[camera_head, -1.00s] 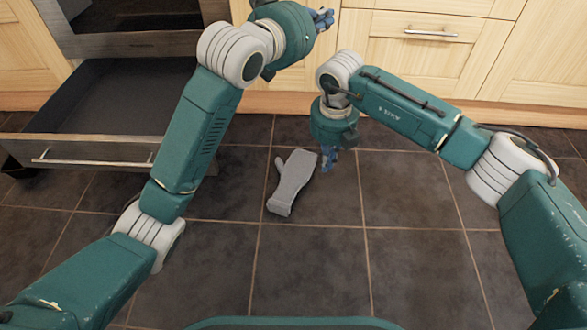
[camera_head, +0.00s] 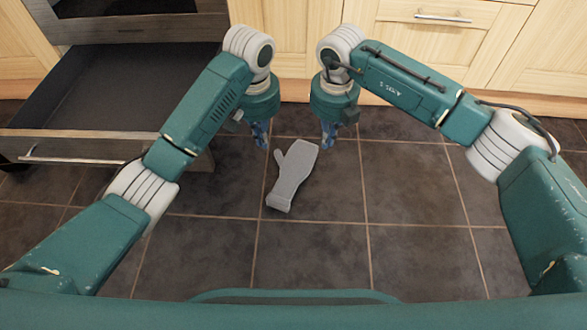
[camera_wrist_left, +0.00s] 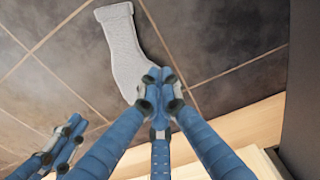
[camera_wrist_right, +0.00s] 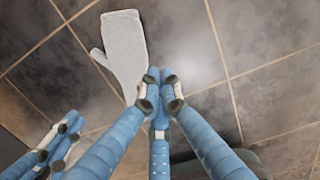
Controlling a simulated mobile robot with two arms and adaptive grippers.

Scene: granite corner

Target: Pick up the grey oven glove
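The grey oven glove (camera_head: 293,176) lies flat on the dark tiled floor, its thumb to the left and its cuff towards me. My left gripper (camera_head: 261,137) points down just beyond the glove and left of its top end. My right gripper (camera_head: 329,136) points down just beyond it on the right. In the left wrist view the glove (camera_wrist_left: 121,40) lies ahead of the bunched fingertips (camera_wrist_left: 160,82). In the right wrist view the glove (camera_wrist_right: 124,45) lies ahead and left of the fingertips (camera_wrist_right: 160,82). Both grippers look shut and empty, and the glove looks free.
An open dark drawer (camera_head: 115,95) juts out at the left, with its front panel (camera_head: 90,150) near my left arm. Pale wooden cupboards (camera_head: 420,45) and a plinth run along the back. The tiled floor around the glove (camera_head: 310,250) is clear.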

